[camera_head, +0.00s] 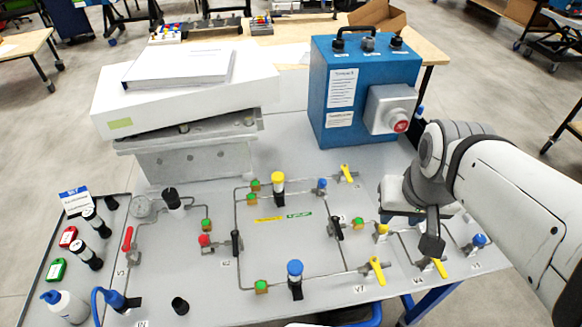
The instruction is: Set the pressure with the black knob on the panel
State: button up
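A black knob (170,194) stands upright on the left part of the grey panel (330,205), on top of a light cylindrical body. A round pressure gauge (142,207) sits just to its left; its reading is too small to make out. My gripper (431,241) hangs over the right part of the panel, near a yellow valve handle and far to the right of the knob. Only one dark finger shows clearly, so I cannot tell how far the gripper is open. I see nothing held in it.
Thin pipes with red, yellow, blue and black valve handles cross the panel. A blue box with a red button (401,126) stands at the back right. A white box (180,90) with papers lies behind the knob. A bottle (66,306) stands at the front left.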

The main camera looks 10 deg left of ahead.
aim_at(170, 195)
jog(key=u, duration=1.7)
